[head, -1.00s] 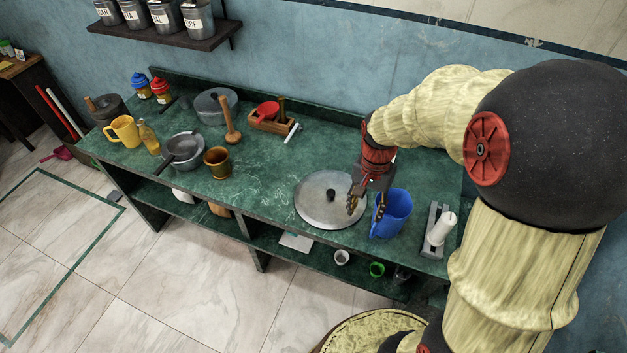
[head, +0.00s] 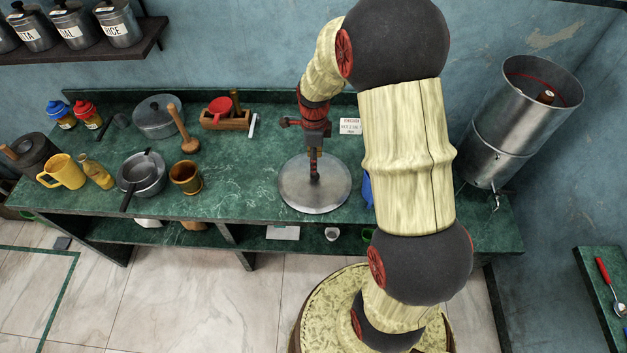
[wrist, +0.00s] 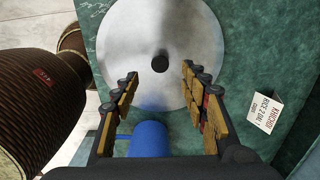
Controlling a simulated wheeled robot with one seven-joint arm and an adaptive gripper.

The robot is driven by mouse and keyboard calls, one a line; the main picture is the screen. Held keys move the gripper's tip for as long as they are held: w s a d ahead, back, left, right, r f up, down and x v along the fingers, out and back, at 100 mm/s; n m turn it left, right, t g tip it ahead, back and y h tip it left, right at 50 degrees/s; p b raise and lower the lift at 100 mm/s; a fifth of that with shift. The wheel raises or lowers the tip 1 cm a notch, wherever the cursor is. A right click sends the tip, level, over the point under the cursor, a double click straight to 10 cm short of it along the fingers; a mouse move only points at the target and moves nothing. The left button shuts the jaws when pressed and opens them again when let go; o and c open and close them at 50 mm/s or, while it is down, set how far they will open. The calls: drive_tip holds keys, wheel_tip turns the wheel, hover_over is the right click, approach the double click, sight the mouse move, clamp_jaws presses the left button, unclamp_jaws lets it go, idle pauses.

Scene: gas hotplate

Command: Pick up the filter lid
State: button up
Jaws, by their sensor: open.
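The filter lid (head: 327,194) is a flat round metal disc with a small black knob at its middle. It lies on the green counter, and my arm partly covers it in the head view. My gripper (head: 315,170) points down over the middle of the lid. In the wrist view, the lid (wrist: 193,40) spans the top, with its black knob (wrist: 160,64) showing between and just beyond the fingertips. My gripper (wrist: 163,78) is open, with its fingers apart and nothing between them. I cannot tell how far the fingertips are above the lid.
A blue cup (wrist: 149,139) stands close by the lid, mostly hidden by my arm in the head view. A small sign (head: 350,126) stands behind the lid. A tall metal water filter (head: 500,140), open on top, stands at the right. Pots and mugs fill the counter's left.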

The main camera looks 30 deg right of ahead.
sight(315, 179)
wheel_tip(315, 179, down, 7)
drive_tip(key=shift+d+f+b, duration=0.1)
drive_tip(key=shift+b, duration=0.8)
drive_tip(key=shift+c, duration=0.4)
clamp_jaws()
